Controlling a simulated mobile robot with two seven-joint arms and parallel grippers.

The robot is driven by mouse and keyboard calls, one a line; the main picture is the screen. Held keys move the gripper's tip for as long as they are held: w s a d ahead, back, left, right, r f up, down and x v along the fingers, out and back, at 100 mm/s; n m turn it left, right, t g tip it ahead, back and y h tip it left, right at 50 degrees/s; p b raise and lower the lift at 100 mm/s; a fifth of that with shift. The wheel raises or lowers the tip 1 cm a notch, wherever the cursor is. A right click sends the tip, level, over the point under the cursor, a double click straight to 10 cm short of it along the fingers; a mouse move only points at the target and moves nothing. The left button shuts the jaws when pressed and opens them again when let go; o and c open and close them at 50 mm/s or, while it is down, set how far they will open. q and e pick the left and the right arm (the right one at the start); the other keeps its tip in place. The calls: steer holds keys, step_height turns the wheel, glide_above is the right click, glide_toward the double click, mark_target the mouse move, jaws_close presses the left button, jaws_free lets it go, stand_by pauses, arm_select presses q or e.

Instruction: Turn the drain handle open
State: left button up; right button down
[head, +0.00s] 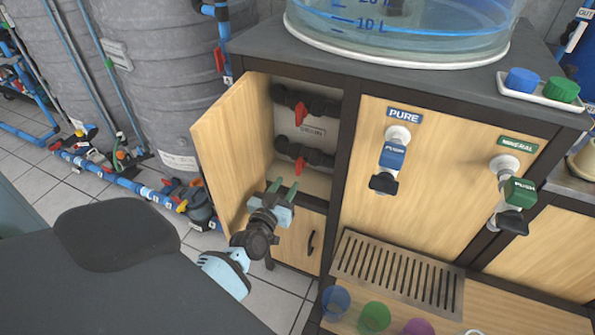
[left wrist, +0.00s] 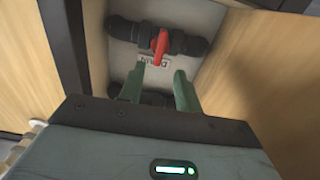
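Inside the open cabinet, two dark horizontal pipes carry red handles. The lower red handle (head: 300,165) stands across its pipe, and a small label plate (head: 313,131) is between the two pipes. The left wrist view shows a red handle (left wrist: 160,43) across its dark pipe, beside a label (left wrist: 152,62) that seems to read DRAIN upside down. My left gripper (head: 281,186) is at the cabinet opening, just below the lower handle in the head view. Its green fingers (left wrist: 158,78) are apart and empty, not touching the handle. My right gripper is out of view.
The open wooden door (head: 233,145) stands close left of my left gripper. The upper red handle (head: 302,113) is above. Two taps, PURE (head: 392,156) and MINERAL (head: 519,190), and a slotted drip tray (head: 400,275) are to the right. A water tank stands on top.

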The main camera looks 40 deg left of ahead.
mark_target(297, 168)
arm_select(q)
steer(key=shift+b+x, duration=0.75)
steer(key=shift+x, duration=3.15)
steer(key=shift+d, duration=0.1)
jaws_close()
